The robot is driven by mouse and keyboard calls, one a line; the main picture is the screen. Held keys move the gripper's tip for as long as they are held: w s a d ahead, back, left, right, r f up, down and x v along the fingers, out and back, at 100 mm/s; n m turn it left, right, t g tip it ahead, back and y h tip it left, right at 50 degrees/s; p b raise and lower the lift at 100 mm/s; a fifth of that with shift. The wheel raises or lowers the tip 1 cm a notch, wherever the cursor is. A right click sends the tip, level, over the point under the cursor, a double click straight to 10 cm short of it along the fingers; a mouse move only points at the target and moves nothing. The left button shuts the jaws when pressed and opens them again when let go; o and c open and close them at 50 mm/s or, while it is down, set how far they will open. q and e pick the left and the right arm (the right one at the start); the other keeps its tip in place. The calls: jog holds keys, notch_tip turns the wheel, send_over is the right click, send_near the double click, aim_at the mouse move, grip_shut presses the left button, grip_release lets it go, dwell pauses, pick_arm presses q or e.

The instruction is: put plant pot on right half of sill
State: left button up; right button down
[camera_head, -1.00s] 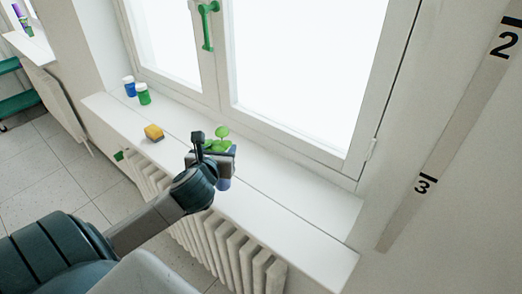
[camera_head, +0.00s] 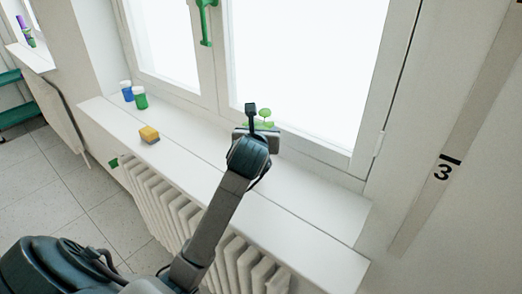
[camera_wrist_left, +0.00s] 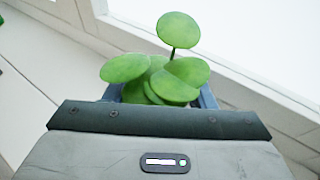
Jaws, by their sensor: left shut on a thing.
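The plant shows its round green leaves (camera_head: 264,118) just beyond my left gripper (camera_head: 256,132) in the head view. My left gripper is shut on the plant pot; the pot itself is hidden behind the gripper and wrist. In the left wrist view the leaves (camera_wrist_left: 165,75) rise between the blue-grey fingers. The white sill (camera_head: 320,208) runs under the window. The gripper is over the sill, near its middle along the length; I cannot tell whether the pot touches it. My right gripper is not in view.
A yellow sponge-like block (camera_head: 149,135), a green jar (camera_head: 140,98) and a blue jar (camera_head: 127,91) stand on the sill's left part. The right part of the sill is clear. A radiator (camera_head: 165,205) is below; the window frame (camera_head: 330,155) rises behind.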

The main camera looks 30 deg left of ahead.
pick_arm(q)
jog(key=shift+f, duration=0.2)
notch_tip(320, 180, down, 2)
jog(key=shift+f+p, duration=0.1)
jog(key=shift+p, duration=0.4)
jog(key=shift+f, duration=0.35)
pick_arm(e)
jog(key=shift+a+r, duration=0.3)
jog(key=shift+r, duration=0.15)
pick_arm(q)
jog(key=shift+f, duration=0.15)
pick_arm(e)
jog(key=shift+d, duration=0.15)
pick_arm(q)
jog(key=o, duration=1.5)
jog(key=shift+o, duration=0.2)
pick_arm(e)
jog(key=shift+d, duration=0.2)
